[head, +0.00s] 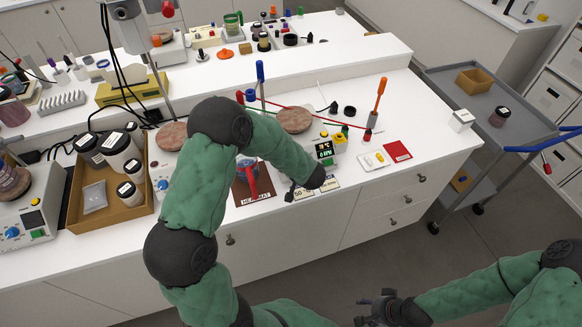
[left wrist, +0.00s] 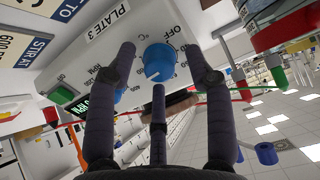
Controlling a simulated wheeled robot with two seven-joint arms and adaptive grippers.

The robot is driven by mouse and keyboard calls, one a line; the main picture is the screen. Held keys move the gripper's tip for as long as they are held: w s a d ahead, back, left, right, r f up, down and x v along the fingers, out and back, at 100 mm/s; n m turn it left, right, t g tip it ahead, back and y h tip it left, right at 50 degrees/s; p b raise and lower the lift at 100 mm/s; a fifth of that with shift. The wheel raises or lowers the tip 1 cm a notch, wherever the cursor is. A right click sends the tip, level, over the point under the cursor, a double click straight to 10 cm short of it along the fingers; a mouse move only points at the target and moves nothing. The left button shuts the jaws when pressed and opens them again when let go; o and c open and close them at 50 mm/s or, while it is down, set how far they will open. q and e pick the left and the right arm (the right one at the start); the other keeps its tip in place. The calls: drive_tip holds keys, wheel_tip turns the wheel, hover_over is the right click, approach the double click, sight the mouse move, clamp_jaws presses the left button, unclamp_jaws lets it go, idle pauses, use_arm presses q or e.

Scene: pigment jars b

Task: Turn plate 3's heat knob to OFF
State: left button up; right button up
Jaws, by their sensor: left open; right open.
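Plate 3 fills the top of the left wrist view, with its "PLATE 3" label (left wrist: 108,20) and a blue heat knob (left wrist: 158,60). "OFF" is printed to the knob's upper right; a pale mark shows low on the knob, away from that word. My left gripper (left wrist: 160,74) is open, its dark fingers spread on both sides of the knob; I cannot tell whether they touch it. In the head view my left gripper (head: 293,190) is in front of plate 3 (head: 325,151), and the knob is hidden. My right gripper (head: 376,306) is open and empty, low over the floor.
A box of jars (head: 112,205) stands further left. An orange-handled tool (head: 377,103) and a red card (head: 397,151) are to the right. A grey cart (head: 470,80) stands beyond the bench.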

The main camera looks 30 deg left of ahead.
use_arm(q)
clamp_jaws()
drive_tip(key=shift+r, duration=0.15)
